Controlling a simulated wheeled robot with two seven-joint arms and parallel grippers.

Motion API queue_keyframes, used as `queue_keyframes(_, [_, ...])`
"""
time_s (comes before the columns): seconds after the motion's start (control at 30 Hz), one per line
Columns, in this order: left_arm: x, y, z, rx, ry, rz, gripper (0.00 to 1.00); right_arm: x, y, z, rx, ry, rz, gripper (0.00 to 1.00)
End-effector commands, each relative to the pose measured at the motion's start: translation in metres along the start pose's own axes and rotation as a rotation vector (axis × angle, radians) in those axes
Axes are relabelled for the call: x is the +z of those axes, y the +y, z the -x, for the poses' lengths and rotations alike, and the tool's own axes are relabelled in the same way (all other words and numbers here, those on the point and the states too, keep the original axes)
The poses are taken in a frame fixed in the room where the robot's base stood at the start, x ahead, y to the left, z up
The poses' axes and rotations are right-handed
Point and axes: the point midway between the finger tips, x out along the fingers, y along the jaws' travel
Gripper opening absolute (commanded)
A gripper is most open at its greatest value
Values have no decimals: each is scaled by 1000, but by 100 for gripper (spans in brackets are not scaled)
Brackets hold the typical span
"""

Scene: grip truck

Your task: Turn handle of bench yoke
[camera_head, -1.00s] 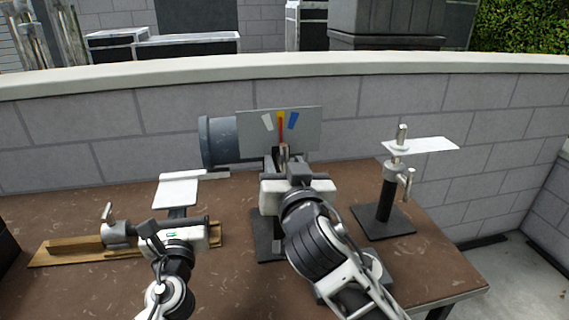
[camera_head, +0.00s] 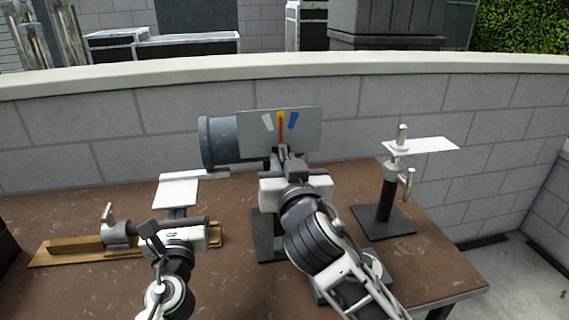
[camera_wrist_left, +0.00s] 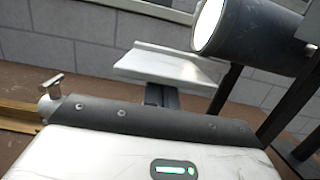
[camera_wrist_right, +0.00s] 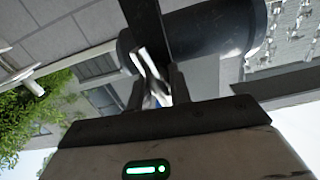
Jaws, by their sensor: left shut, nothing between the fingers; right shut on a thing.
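The bench yoke stands in the middle of the table, with a blue-grey drum (camera_head: 222,142) and a grey plate (camera_head: 305,130) with white, yellow and blue marks. A red pointer (camera_head: 281,130) stands upright under the yellow mark. My right gripper (camera_head: 287,158) is shut on the yoke's handle, a silver bar that shows between its fingers in the right wrist view (camera_wrist_right: 150,70). In the head view the gripper hides most of the handle. My left gripper (camera_head: 178,212) is shut and empty, just in front of a white plate (camera_head: 177,190). The drum also shows in the left wrist view (camera_wrist_left: 245,40).
A stand (camera_head: 385,200) with a side knob and a white flag (camera_head: 425,145) is to the right. A wooden board (camera_head: 75,250) with a metal clamp (camera_head: 117,232) lies at left. A block wall (camera_head: 60,140) closes the table's back.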

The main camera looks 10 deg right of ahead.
Motion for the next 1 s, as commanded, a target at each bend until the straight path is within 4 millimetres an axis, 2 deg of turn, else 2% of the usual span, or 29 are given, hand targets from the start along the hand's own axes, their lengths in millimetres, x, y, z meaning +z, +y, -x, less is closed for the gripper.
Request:
queue_keyframes(0.27, [1,0,0,0,-1,0,0,0,0,0,1,-1,192,0])
queue_keyframes(1.0, [1,0,0,0,-2,0,0,1,0,0,0,-2,896,0])
